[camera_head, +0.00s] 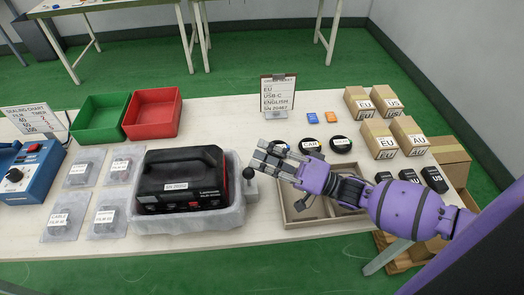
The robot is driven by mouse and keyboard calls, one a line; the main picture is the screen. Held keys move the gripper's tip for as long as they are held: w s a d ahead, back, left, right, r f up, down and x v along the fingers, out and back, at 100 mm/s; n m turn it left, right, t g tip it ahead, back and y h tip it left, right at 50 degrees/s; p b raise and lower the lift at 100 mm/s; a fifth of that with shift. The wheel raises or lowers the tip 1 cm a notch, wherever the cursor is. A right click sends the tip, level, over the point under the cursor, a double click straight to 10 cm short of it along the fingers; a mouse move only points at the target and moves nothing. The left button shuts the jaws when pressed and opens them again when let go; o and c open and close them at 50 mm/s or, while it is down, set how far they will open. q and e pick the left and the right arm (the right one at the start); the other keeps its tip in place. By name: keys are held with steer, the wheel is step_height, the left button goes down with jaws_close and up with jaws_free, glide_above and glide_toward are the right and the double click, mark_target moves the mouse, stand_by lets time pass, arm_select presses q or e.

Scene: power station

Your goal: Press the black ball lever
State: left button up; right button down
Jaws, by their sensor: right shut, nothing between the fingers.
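A small black ball (248,173) tops a short lever at the right side of the grey tray (190,222). The tray holds a black power station (182,180) with a red edge. My right gripper (262,160) reaches in from the right on its purple arm. Its fingers are shut and empty, pointing left, with the tips just above and to the right of the ball in the picture. I cannot tell whether they touch it. My left gripper is not in view.
A blue machine (36,170) with a black knob stands at the left. Several clear bags lie beside the tray. Green (100,118) and red (153,112) bins stand behind. A cardboard divider box (300,215) lies under my right arm, with several small cartons (385,140) at the right.

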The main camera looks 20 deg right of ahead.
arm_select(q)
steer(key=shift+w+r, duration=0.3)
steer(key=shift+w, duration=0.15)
arm_select(e)
steer(key=s, duration=0.2)
steer(key=shift+s+a+r+n, duration=0.1)
steer(key=shift+s+a+n, duration=0.2)
steer(key=shift+a+n, duration=0.1)
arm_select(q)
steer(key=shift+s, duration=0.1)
arm_select(e)
steer(key=shift+s, duration=0.1)
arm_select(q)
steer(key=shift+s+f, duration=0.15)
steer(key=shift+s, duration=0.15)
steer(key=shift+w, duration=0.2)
arm_select(e)
step_height(320, 180, up, 10)
